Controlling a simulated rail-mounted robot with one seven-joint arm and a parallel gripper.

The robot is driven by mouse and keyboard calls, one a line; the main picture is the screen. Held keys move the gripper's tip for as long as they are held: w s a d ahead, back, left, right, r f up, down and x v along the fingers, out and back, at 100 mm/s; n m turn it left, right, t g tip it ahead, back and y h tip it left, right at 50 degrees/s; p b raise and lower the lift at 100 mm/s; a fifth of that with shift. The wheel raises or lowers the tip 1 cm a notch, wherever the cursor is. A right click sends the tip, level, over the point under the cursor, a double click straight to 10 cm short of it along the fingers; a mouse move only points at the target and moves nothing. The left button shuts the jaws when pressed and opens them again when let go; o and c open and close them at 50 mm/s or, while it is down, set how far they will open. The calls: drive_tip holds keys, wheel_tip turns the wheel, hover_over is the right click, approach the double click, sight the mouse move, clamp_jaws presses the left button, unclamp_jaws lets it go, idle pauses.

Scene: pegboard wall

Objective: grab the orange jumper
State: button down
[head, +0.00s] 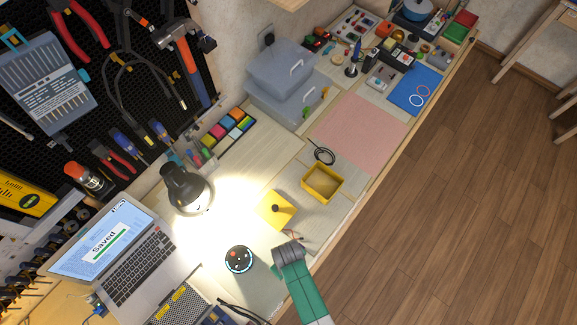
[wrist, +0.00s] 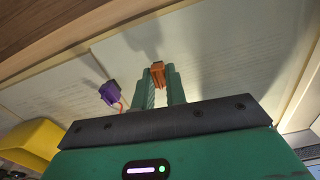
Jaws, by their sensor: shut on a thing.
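The orange jumper (wrist: 157,72) shows in the wrist view between the two green fingers of my gripper (wrist: 160,82). The fingers are shut on it near their tips. A purple piece (wrist: 110,93) with a thin orange-red wire lies just left of the fingers; I cannot tell whether the wire joins it to the jumper. In the head view my gripper (head: 288,252) is low over the bench near its front edge, and its fingers and the jumper are hidden there. Some thin reddish and dark wire (head: 293,236) shows just beyond it.
An open yellow box (head: 322,182) and a yellow lid with a dark knob (head: 275,210) lie beyond my gripper. A round dark device (head: 239,259) is to its left. A lamp (head: 186,190) and laptop (head: 125,255) stand farther left. The pink mat (head: 360,133) is clear.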

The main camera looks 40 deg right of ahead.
drive_tip(key=shift+r, duration=0.1)
wheel_tip(320, 180, up, 4)
drive_tip(key=shift+a+f+p, duration=0.1)
drive_tip(key=shift+f+p, duration=0.05)
drive_tip(key=shift+p, duration=0.3)
drive_tip(key=s+a, duration=0.3)
drive_tip(key=a, duration=0.1)
drive_tip(key=s+a, duration=0.3)
drive_tip(key=a, duration=0.1)
drive_tip(key=s+a+r, duration=0.1)
drive_tip(key=s+a, duration=0.2)
drive_tip(key=a, duration=0.1)
drive_tip(key=shift+s+a+r, duration=0.1)
drive_tip(key=shift+s+a, duration=0.15)
drive_tip(key=shift+a, duration=0.1)
